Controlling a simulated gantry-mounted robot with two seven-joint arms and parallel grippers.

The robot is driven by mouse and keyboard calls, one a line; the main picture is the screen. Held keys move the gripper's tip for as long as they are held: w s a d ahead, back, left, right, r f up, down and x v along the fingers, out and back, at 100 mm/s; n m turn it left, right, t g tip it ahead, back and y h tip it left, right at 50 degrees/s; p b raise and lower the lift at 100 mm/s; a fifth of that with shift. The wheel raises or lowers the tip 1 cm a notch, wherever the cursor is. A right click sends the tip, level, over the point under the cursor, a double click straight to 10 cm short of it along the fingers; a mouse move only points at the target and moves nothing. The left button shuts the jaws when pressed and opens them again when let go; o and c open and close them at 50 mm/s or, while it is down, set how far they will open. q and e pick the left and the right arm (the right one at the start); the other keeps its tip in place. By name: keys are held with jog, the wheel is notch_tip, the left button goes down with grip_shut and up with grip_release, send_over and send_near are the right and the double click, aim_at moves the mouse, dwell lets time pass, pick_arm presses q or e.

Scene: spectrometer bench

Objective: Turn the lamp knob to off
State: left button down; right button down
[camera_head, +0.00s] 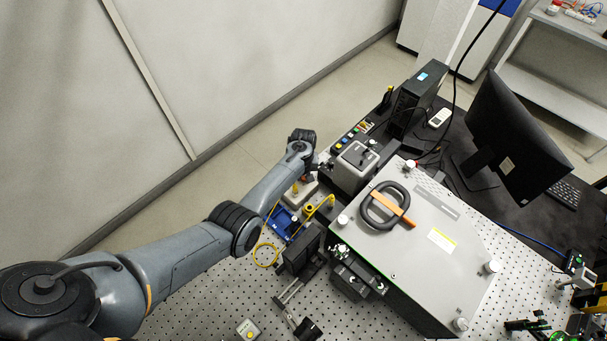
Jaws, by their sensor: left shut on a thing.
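My left gripper (326,166) reaches in from the left to the left side of a small grey lamp box (352,178). It is shut on the lamp knob at that side. The knob itself is hidden behind the fingers and too small to make out, so I cannot tell its setting. My right gripper is not in view.
A large grey spectrometer housing (455,215) with a black ring handle (375,208) stands right of the lamp box. A yellow fibre cable (266,255) loops beside a blue holder (287,222). A monitor (515,135) and a black case (420,92) stand behind.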

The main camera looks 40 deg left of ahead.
pick_arm(q)
jog(key=c, duration=1)
grip_release()
jog(key=shift+r, duration=0.3)
notch_tip(320, 180, up, 10)
jog(key=shift+r+p, duration=0.1)
jog(key=shift+p, duration=0.35)
